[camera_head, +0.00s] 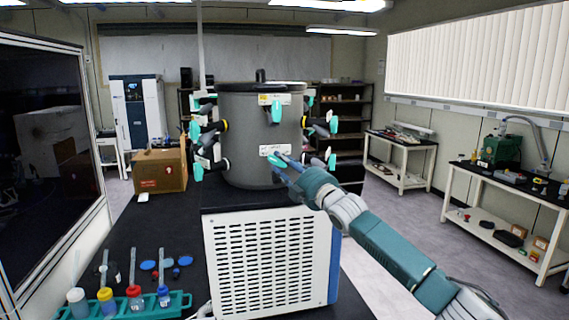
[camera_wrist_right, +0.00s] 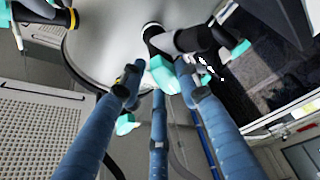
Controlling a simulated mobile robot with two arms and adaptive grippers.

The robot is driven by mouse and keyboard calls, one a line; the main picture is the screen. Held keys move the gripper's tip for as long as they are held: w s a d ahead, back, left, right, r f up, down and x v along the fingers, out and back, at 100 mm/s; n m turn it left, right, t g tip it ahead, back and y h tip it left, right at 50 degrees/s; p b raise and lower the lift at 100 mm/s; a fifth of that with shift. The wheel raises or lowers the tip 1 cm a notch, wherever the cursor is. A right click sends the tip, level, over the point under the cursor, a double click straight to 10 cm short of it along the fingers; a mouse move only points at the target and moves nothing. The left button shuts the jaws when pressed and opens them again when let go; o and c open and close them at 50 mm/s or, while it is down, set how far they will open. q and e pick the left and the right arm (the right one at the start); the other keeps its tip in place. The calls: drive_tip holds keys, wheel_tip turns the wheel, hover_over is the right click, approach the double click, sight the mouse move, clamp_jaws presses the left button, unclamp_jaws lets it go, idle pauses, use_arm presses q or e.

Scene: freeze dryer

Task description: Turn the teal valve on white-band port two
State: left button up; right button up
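A grey drum (camera_head: 262,125) carries black ports with teal valves around its side, in an upper and a lower row. Upper ports at the sides show yellow bands; lower ones show pale bands. My right gripper (camera_head: 279,163) is at the lower front of the drum, just under a white label (camera_head: 275,150). In the right wrist view its blue fingers (camera_wrist_right: 160,85) are spread around a teal valve (camera_wrist_right: 164,73) on a black port (camera_wrist_right: 155,38); contact cannot be told. The port's number is not readable. My left gripper is not in view.
The drum stands on a white vented cabinet (camera_head: 265,262). Close by on the black bench are a cardboard box (camera_head: 160,170) and a teal rack (camera_head: 130,309) with several bottles. A dark glass enclosure (camera_head: 40,150) stands at left. Open floor lies right of the cabinet.

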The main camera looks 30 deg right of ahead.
clamp_jaws()
drive_tip(key=shift+f, duration=0.1)
drive_tip(key=shift+f+m+b, duration=0.2)
drive_tip(key=shift+m+b, duration=0.2)
drive_tip(key=shift+b, duration=0.35)
drive_tip(key=m+h+b, duration=0.1)
drive_tip(key=m+b, duration=0.2)
drive_tip(key=m, duration=0.1)
drive_tip(key=m+t+h+b, duration=0.1)
drive_tip(key=m+h+b, duration=0.1)
drive_tip(key=m+b, duration=0.2)
drive_tip(key=a+f+m+t+h+b, duration=0.1)
drive_tip(key=m+h+b, duration=0.1)
drive_tip(key=m+b, duration=0.1)
drive_tip(key=shift+w+f+m, duration=0.1)
drive_tip(key=shift+w+m, duration=0.05)
drive_tip(key=shift+m, duration=0.25)
drive_tip(key=shift+a+m+h+b, duration=0.1)
drive_tip(key=shift+m+h+b, duration=0.35)
drive_tip(key=shift+m+h, duration=0.9)
drive_tip(key=shift+m+y, duration=0.25)
drive_tip(key=shift+m, duration=0.2)
drive_tip(key=shift+g, duration=0.3)
